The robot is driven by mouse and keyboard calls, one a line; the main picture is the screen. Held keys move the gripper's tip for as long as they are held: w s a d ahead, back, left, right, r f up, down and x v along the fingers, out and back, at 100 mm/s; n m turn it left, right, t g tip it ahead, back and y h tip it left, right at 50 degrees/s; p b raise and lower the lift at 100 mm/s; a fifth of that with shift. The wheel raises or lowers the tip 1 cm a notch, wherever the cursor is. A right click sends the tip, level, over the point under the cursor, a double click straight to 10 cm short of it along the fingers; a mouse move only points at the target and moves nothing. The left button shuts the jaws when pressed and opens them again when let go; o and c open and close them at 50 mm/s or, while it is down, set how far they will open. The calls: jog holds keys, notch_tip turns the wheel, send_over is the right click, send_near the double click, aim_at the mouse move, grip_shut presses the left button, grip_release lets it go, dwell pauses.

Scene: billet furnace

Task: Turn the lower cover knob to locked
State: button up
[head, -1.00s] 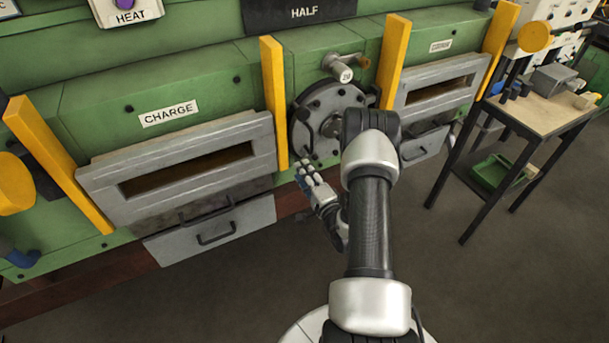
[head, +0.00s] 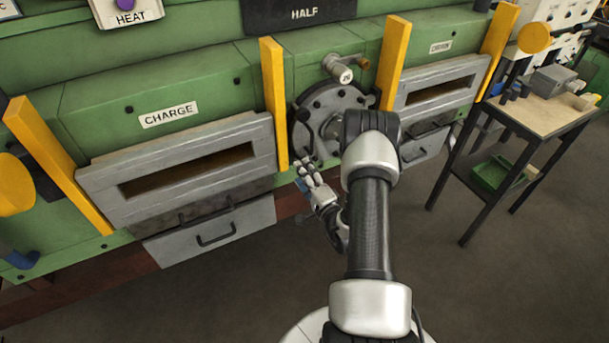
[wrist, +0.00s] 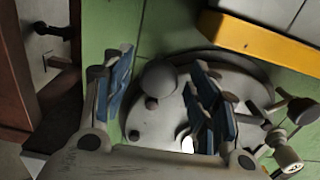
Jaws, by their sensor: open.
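The round dark grey cover (head: 326,96) with bolts around its rim sits on the green furnace front, between two yellow posts. A rounded grey knob (wrist: 158,78) stands out from the cover's lower left edge, and I take it to be the lower cover knob. In the wrist view it lies between the blue-padded fingers of my gripper (wrist: 166,66). The fingers are open, with a gap around it; I cannot tell whether they touch it. In the head view my gripper (head: 304,168) is at the cover's lower left edge. My arm hides the cover's lower right. No locked mark is readable.
A yellow post (head: 274,104) stands close left of the cover. A handle with a pale labelled end (head: 345,76) sticks out above it. The CHARGE door frame (head: 180,158) is at left. A workbench (head: 540,108) stands at right. The floor in front is clear.

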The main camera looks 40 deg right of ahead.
jog(key=v, duration=1.2)
dwell(0.3)
